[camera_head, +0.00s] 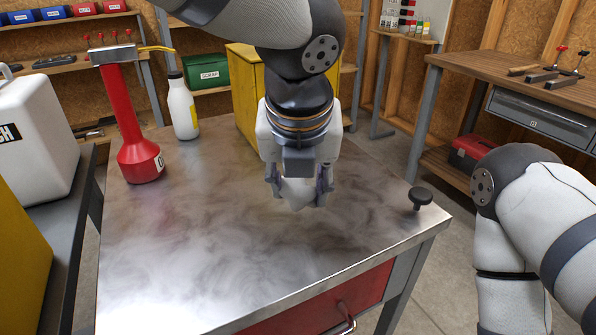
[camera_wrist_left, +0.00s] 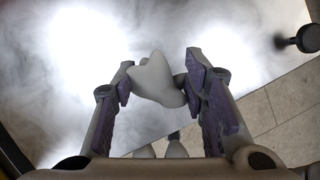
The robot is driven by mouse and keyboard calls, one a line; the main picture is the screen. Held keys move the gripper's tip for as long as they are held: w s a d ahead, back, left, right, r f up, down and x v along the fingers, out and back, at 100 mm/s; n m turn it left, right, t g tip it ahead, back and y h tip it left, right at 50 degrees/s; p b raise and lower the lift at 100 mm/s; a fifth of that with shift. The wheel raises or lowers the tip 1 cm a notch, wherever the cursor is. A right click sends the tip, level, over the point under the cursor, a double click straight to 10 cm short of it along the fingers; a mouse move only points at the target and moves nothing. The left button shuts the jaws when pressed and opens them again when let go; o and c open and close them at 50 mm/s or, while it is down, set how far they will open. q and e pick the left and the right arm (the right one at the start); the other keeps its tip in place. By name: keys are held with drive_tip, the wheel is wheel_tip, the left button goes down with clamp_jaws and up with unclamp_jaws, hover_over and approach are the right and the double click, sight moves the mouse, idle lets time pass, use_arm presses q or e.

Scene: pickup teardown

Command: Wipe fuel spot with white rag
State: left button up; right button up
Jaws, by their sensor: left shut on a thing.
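My left gripper (camera_head: 298,190) is over the right part of the metal tabletop (camera_head: 190,240), pointing down. Its fingers are shut on the white rag (camera_head: 294,192), which hangs crumpled between them. The rag also shows between the purple-padded fingers in the left wrist view (camera_wrist_left: 156,80). I cannot tell whether the rag touches the tabletop. The top has cloudy grey smears and bright glare, and I cannot make out a distinct fuel spot. My right arm is at the right edge of the head view, and its gripper is out of view.
A red container with a long neck (camera_head: 140,155) and a white bottle (camera_head: 183,108) stand at the back left of the table. A yellow box (camera_head: 243,90) is behind my left arm. A black knob (camera_head: 420,196) stands near the right edge. The front left of the top is clear.

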use_arm(q)
drive_tip(key=shift+r, duration=1.15)
